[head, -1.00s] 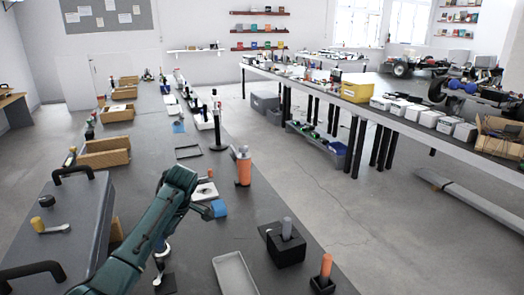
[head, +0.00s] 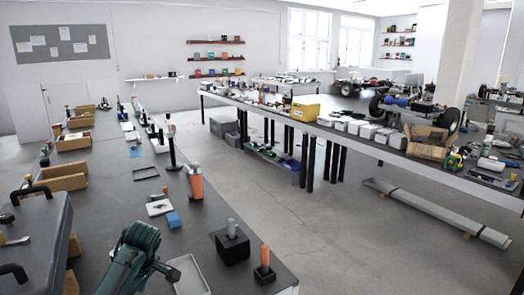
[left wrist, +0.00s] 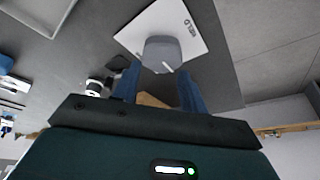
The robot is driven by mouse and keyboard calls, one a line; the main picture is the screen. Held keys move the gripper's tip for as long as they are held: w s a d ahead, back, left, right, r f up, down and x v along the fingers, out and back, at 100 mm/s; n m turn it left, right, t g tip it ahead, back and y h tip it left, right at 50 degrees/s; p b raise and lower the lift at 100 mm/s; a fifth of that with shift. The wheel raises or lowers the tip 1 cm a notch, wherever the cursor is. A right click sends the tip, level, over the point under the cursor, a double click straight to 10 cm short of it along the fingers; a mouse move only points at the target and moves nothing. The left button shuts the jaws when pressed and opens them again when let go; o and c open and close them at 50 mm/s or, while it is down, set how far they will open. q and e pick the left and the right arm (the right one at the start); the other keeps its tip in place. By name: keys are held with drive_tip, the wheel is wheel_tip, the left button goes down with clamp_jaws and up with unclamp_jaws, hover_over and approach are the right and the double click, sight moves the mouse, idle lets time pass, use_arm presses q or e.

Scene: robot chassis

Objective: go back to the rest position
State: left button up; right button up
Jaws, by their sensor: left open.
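My left arm shows as a teal link (head: 133,255) at the bottom left of the head view, over the grey workbench (head: 205,225). Its fingers cannot be made out there. In the left wrist view the two blue fingers of my left gripper (left wrist: 158,90) are apart, with nothing gripped between them. A white card with lettering (left wrist: 185,25) lies on the bench beyond the fingertips, with a grey rounded item (left wrist: 165,53) over it. In the head view a white card (head: 158,208) lies beside a blue block (head: 173,220). My right gripper is not in view.
A black block with a grey peg (head: 232,246), an orange-handled peg in a base (head: 264,272) and a pale tray (head: 190,275) stand near the arm. A dark toolbox (head: 35,240) is at left. Open floor (head: 330,230) lies right of the bench.

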use_arm(q)
drive_tip(key=s+f+m, duration=0.1)
drive_tip(key=s+d+f+m, duration=0.1)
drive_tip(key=f, duration=0.1)
drive_tip(key=s+d+f+m, duration=0.1)
drive_tip(key=shift+s+d+f+h, duration=0.2)
drive_tip(key=shift+s+h, duration=0.1)
drive_tip(key=shift+h, duration=0.1)
drive_tip(key=s+d+f+m+t+h, duration=0.1)
drive_tip(key=s+d+f+m, duration=0.15)
drive_tip(key=s, duration=0.25)
drive_tip(key=s+d+f+m+h, duration=0.1)
drive_tip(key=s+d+f+m, duration=0.15)
drive_tip(key=s, duration=0.25)
drive_tip(key=s+d+r+m+t+h, duration=0.1)
drive_tip(key=s+r+m, duration=0.25)
drive_tip(key=s, duration=0.55)
drive_tip(key=s+d+r+m+t+h, duration=0.1)
drive_tip(key=s+d+r+m, duration=0.1)
drive_tip(key=s+m, duration=0.45)
drive_tip(key=w+d+f+t+h, duration=0.2)
drive_tip(key=w+d+f+t, duration=0.2)
drive_tip(key=f, duration=0.4)
drive_tip(key=d+t, duration=0.1)
drive_tip(key=t, duration=0.1)
drive_tip(key=shift+d+f+n+t, duration=0.3)
drive_tip(key=shift+n, duration=0.1)
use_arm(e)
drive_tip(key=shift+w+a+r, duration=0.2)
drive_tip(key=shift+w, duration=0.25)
